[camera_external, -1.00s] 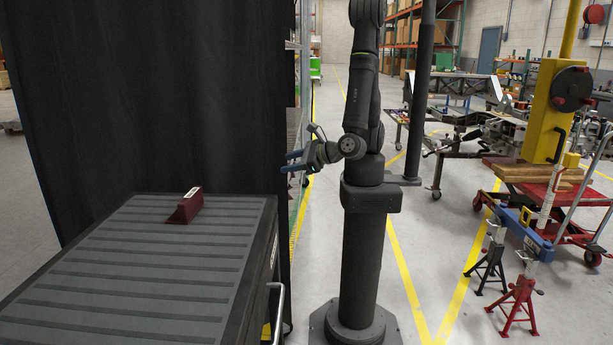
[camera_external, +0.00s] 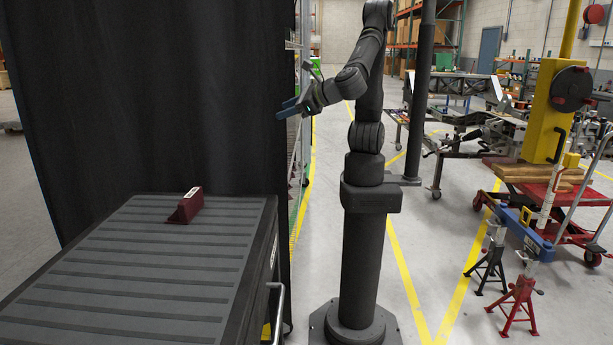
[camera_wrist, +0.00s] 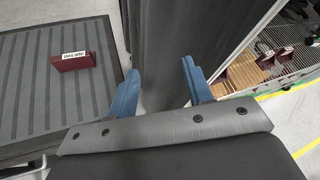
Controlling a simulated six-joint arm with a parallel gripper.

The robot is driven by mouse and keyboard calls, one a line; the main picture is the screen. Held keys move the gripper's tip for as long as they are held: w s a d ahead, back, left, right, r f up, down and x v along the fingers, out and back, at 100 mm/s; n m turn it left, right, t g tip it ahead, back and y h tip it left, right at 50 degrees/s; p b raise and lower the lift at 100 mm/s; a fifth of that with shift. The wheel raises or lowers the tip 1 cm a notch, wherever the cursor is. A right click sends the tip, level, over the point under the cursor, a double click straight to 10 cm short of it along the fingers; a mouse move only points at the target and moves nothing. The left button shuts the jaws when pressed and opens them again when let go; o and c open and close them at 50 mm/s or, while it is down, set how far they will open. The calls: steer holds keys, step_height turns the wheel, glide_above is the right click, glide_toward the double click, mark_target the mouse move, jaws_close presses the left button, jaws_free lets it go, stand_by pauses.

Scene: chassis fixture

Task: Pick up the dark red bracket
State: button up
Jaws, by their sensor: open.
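The dark red bracket (camera_external: 185,207) stands on the ribbed grey top of the cabinet (camera_external: 130,290), toward its far side, with a white label on it. In the wrist view the bracket (camera_wrist: 76,62) lies at the upper left, its label on its top edge. My gripper (camera_external: 286,109) is up and to the right of the bracket, well apart from it, beyond the cabinet's right edge. In the wrist view its two blue fingers (camera_wrist: 160,85) are spread apart with nothing between them.
A black curtain (camera_external: 150,90) hangs behind the cabinet. The wrist view shows a rack (camera_wrist: 255,75) at the right with other dark red parts (camera_wrist: 243,73) on it. A metal handle (camera_external: 277,310) sticks out from the cabinet's right side. The cabinet top around the bracket is clear.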

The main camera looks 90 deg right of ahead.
steer(key=m, duration=0.1)
steer(key=m+g+y, duration=0.5)
steer(key=m+g, duration=0.7)
steer(key=m, duration=0.6)
glide_above(190, 194)
step_height(190, 194, down, 17)
steer(key=shift+a+f, duration=0.1)
steer(key=shift+f, duration=2.75)
jaws_close()
